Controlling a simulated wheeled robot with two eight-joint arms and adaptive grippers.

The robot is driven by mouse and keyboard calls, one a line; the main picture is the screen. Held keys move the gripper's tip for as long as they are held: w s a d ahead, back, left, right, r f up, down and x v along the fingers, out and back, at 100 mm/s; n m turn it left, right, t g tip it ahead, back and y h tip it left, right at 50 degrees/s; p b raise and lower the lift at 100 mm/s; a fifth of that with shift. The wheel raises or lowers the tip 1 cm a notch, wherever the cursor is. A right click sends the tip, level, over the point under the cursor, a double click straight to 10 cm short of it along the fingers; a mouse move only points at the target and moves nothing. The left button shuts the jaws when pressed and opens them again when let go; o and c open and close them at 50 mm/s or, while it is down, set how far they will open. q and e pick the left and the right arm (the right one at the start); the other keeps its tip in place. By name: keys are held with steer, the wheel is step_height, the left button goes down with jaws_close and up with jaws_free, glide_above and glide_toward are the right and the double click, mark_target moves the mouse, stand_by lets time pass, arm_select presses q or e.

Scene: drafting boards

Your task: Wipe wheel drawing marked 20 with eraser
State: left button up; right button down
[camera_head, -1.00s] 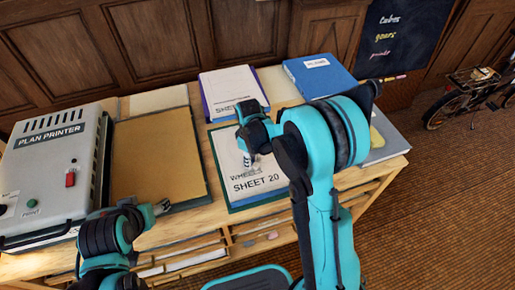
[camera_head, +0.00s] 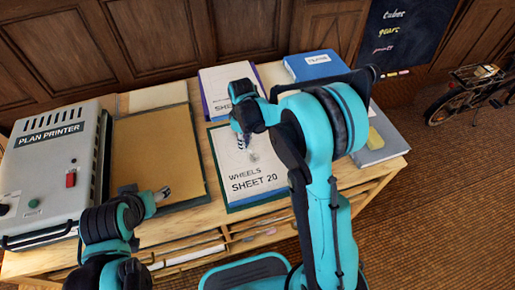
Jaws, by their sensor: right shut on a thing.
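The sheet labelled "WHEELS SHEET 20" (camera_head: 262,196) lies on a green-edged board in the middle of the table. A faint grey patch of drawing (camera_head: 253,156) shows above its lettering. My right gripper (camera_head: 242,143) points down over the upper left part of this sheet. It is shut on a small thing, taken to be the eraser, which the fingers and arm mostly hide. I cannot tell whether it touches the paper. My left gripper (camera_head: 163,193) is over the lower edge of the tan board, and its finger gap is too small to judge.
The plan printer (camera_head: 50,165) stands at left beside the tan drafting board (camera_head: 155,150). A purple-edged sheet (camera_head: 212,88) and a blue folder (camera_head: 318,66) lie behind. A grey board (camera_head: 380,150) with a yellow item is at right. A chalkboard and bicycle are beyond.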

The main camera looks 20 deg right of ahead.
steer(key=shift+r+p, duration=1)
steer(key=shift+r, duration=0.7)
steer(key=shift+s, duration=0.1)
